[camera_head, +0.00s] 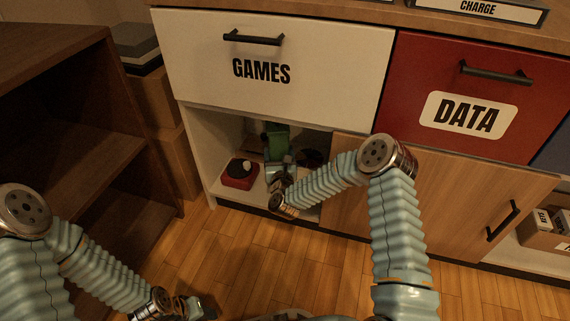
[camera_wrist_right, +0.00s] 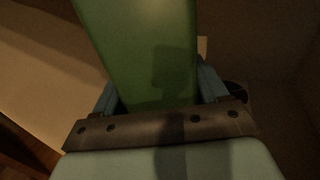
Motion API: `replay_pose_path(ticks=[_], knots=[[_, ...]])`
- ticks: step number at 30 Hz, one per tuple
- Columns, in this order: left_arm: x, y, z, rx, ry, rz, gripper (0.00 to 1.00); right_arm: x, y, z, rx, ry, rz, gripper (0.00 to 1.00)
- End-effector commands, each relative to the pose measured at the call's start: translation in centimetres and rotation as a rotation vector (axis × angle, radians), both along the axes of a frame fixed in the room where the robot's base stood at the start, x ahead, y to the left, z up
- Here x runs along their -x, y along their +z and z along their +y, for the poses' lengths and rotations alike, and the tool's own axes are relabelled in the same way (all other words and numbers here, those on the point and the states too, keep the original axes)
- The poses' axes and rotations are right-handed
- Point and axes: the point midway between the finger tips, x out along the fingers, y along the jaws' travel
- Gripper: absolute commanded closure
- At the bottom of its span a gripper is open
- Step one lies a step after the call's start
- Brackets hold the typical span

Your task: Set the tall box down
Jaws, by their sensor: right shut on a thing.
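A tall green box (camera_wrist_right: 140,50) fills the middle of the right wrist view. It stands between the fingers of my right gripper (camera_wrist_right: 160,95), which is shut on it. In the head view the green box (camera_head: 277,138) shows inside the open compartment (camera_head: 207,130) under the GAMES drawer. My right gripper (camera_head: 279,168) is in front of it there, reaching in from the right. Whether the box's bottom touches the compartment floor is hidden. My left gripper (camera_head: 195,305) is low at the bottom left, over the floor; its fingers are too dark to read.
A red joystick base (camera_head: 239,176) sits left of the box on the compartment floor. A dark red round thing (camera_head: 310,158) is to its right. The GAMES drawer (camera_head: 270,50) is above, a wooden door (camera_head: 440,185) to the right. A brown shelf (camera_head: 90,130) stands at left.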

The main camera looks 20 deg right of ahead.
Motion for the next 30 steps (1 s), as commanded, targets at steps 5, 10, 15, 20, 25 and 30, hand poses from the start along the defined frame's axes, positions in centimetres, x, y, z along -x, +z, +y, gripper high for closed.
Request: replay_pose_path(ticks=[5,10,15,20,25,30], knots=[[0.0,-1.0,0.0,0.000,0.001,-0.001,0.60,0.0,-3.6,0.1,0.001,0.000,0.001,0.70],[0.0,-1.4,0.0,-0.001,0.002,-0.001,0.60,0.0,-5.8,0.1,0.000,0.001,-0.002,0.70],[0.0,-1.9,0.0,-0.001,0.002,-0.002,0.60,0.0,-7.5,0.1,0.001,0.001,-0.001,0.70],[-0.1,-2.4,0.1,-0.002,0.004,-0.004,0.60,0.0,-9.7,0.0,0.001,0.000,-0.002,0.70],[-0.1,-2.3,0.1,-0.002,0.004,-0.004,0.60,0.0,-9.7,0.0,0.001,0.000,-0.003,0.70],[-0.1,-2.3,0.1,-0.002,0.004,-0.004,0.60,0.0,-10.0,0.0,0.000,0.000,-0.001,0.70]])
